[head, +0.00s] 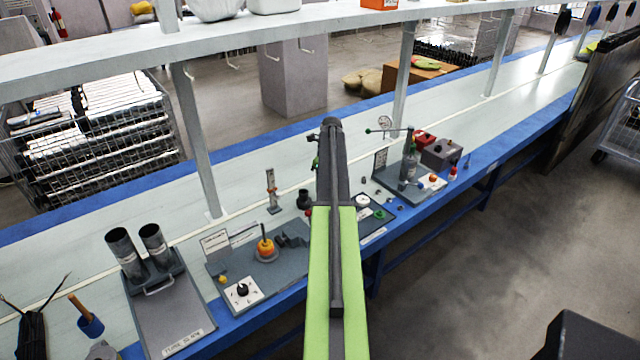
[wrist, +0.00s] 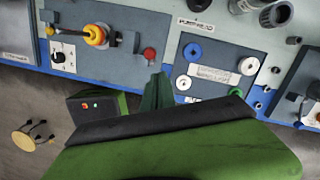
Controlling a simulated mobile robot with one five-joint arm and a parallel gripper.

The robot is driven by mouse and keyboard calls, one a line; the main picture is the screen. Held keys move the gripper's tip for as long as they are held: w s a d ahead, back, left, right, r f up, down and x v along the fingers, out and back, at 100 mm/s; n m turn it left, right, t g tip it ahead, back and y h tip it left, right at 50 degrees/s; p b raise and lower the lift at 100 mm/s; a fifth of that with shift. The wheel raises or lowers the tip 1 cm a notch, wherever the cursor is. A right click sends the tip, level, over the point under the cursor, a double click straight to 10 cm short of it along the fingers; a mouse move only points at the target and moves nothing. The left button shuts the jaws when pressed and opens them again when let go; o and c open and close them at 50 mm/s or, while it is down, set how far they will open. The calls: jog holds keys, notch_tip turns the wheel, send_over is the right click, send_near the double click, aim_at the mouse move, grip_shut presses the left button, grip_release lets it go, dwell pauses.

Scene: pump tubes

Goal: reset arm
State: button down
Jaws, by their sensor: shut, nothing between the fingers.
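My arm reaches forward over the bench in the head view, and its far end is over the middle workstations; the gripper itself is mostly hidden there. In the wrist view my gripper (wrist: 156,92) shows as narrow dark green fingers, shut and empty, in front of the bench edge. Two dark tubes (head: 122,252) (head: 156,244) stand tilted in a holder on a grey board (head: 172,312) at the left of the bench in the head view.
The long bench (head: 70,255) has a blue front edge. An orange-topped fixture (head: 266,248) and a white dial plate (head: 242,291) stand left of my arm. A gauge fixture (head: 408,165) and a grey box (head: 441,154) stand right. A white shelf (head: 300,28) hangs above.

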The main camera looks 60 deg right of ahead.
dwell(0.3)
jog(key=w+a+n, duration=0.4)
jog(key=w+a, duration=1.2)
jog(key=a, duration=0.5)
jog(key=w+a+n, duration=0.3)
jog(key=a+n, duration=0.2)
jog(key=a, duration=1.7)
jog(key=s+a+n+g, duration=0.1)
jog(key=s+a+n, duration=0.3)
jog(key=a, duration=0.6)
jog(key=s+a+n, duration=0.3)
jog(key=a+n, duration=0.2)
jog(key=a, duration=0.4)
jog(key=s+a+n, duration=0.4)
jog(key=s+n, duration=0.5)
jog(key=n, duration=0.7)
jog(key=shift+s+a+f+n+g+h, duration=0.15)
jog(key=shift+a+n+g+h, duration=0.05)
jog(key=shift+n+g+h, duration=0.1)
